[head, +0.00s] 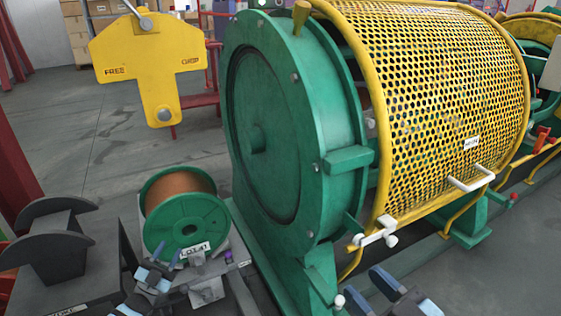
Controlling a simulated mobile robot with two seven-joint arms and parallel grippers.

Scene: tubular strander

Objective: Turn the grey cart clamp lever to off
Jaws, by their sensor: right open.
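A copper-coloured spool with green flanges (187,222) sits on a dark cart (240,283) at lower left, with a white lot label on its front. Grey metal parts (207,283) stand in front of the spool, below the label. I cannot tell which of them is the clamp lever or how it is set. My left gripper (150,277), grey with light-blue parts, is low beside these grey parts, left of them. I cannot tell whether it touches them or how far its jaws are apart. My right gripper (404,293) is open and empty at the bottom right, below the yellow guard.
The big green machine drum (270,140) and yellow perforated guard (440,80) fill the right side. A dark bench (90,285) with a dark cradle (60,240) stands at left. A yellow plate (145,60) hangs above. Floor behind the spool is clear.

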